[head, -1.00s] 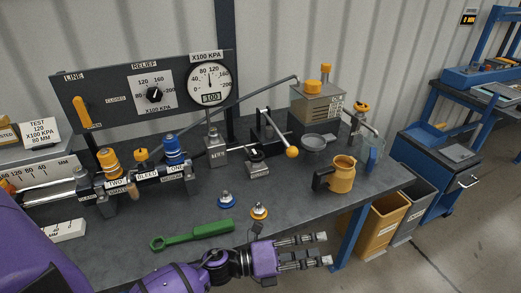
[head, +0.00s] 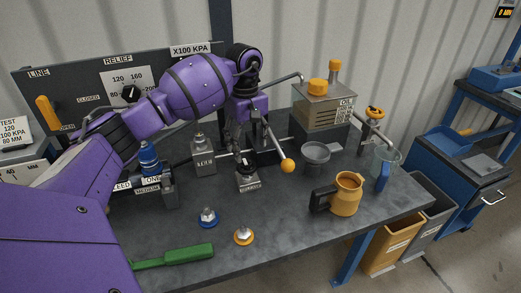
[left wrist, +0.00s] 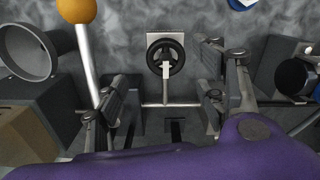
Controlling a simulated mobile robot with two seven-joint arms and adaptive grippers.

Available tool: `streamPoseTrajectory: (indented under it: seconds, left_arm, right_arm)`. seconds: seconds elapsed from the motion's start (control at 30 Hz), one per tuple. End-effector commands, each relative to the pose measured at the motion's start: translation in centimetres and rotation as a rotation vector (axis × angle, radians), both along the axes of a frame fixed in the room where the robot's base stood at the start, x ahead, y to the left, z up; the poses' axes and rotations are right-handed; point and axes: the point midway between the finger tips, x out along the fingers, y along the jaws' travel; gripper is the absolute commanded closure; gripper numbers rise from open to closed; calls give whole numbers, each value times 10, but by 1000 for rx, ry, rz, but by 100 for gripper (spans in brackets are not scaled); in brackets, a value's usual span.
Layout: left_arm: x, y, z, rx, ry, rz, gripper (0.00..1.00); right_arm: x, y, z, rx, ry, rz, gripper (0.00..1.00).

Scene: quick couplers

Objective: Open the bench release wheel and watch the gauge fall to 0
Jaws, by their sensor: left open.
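The release wheel (head: 247,158) is a small black handwheel on a grey block at mid bench. It also shows in the left wrist view (left wrist: 165,58), upper middle, between and beyond my fingers. My left gripper (head: 243,140) is open and points down just behind the wheel, above the bench. In the left wrist view its fingers (left wrist: 165,92) stand apart with nothing gripped; I see no clear contact with the wheel. The gauge's face is hidden behind my left arm; only its X100 KPA label (head: 191,49) shows. My right gripper is out of view.
The pump lever with its orange ball (head: 287,166) rises close right of the gripper. Two couplers (head: 208,217) (head: 243,235) and a green wrench (head: 175,255) lie in front.

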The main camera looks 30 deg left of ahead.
Motion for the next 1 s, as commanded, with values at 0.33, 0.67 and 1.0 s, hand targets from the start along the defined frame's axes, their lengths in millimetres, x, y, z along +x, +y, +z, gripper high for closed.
streamPoseTrajectory:
  seconds: [0.33,0.67,1.0]
  left_arm:
    - [0,6,-29,21,2,-5,36]
    - [0,6,-68,20,-1,-5,36]
    - [0,6,-72,21,-1,-5,40]
  right_arm:
    - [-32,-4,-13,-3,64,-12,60]
    - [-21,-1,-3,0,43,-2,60]
    - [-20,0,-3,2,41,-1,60]
